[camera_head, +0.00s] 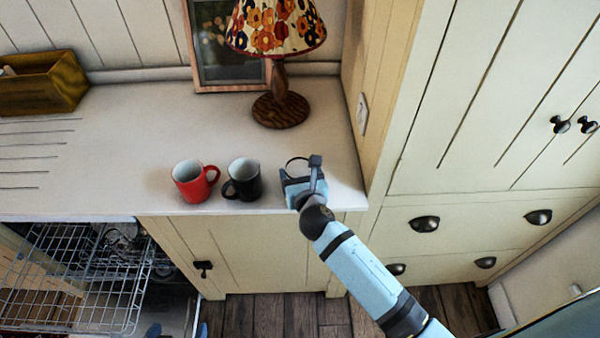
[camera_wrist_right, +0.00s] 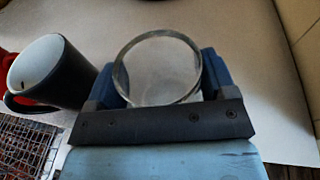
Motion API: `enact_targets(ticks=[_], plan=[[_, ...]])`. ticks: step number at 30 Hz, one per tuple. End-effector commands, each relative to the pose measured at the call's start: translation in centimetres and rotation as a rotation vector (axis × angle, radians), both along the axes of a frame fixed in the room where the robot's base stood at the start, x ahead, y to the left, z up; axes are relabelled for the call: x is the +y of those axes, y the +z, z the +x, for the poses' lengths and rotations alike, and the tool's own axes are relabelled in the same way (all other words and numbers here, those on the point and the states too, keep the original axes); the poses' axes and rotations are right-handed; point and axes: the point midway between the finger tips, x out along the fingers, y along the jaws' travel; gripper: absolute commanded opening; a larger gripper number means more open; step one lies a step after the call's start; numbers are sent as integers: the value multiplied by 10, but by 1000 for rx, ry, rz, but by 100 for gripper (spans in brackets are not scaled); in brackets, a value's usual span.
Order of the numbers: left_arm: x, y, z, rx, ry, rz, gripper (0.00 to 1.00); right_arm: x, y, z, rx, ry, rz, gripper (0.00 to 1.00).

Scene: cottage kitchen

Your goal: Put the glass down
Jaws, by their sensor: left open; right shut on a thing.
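A clear glass (camera_wrist_right: 158,66) is between the fingers of my right gripper (camera_wrist_right: 158,88) in the right wrist view, its round rim facing the camera. In the head view, my right gripper (camera_head: 302,182) is shut on the glass at the right end of the pale worktop (camera_head: 120,150), near its front edge. Only part of the glass rim (camera_head: 297,160) shows there. I cannot tell whether its base touches the worktop. Two blue tips of my left gripper (camera_head: 178,332) show at the bottom edge of the head view, apart and with nothing visible between them.
A black mug (camera_head: 243,180) stands just left of the glass, with a red mug (camera_head: 190,182) beyond it. A lamp (camera_head: 280,108) stands behind, and a tall cupboard (camera_head: 385,120) bounds the right. An open dishwasher rack (camera_head: 75,265) is below left. The worktop's left middle is clear.

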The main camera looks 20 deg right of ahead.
Motion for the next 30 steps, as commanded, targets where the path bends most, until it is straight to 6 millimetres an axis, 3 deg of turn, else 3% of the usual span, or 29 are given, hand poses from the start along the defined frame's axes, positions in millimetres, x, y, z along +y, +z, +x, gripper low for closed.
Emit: enact_targets(ticks=[11, 12, 15, 26, 30], plan=[[1, -2, 0, -1, 1, 2, 100, 0, -4, 0, -2, 0, -1, 41], [1, -1, 0, -1, 1, 2, 100, 0, -5, 0, -1, -1, -1, 82], [1, -1, 0, -1, 1, 2, 100, 0, -4, 0, -1, -1, -1, 100], [1, -13, 0, -1, 2, 1, 100, -1, -9, 0, -1, -1, 2, 100], [1, -4, 1, 2, 2, 2, 100, -6, 0, 2, -1, -2, -2, 100]])
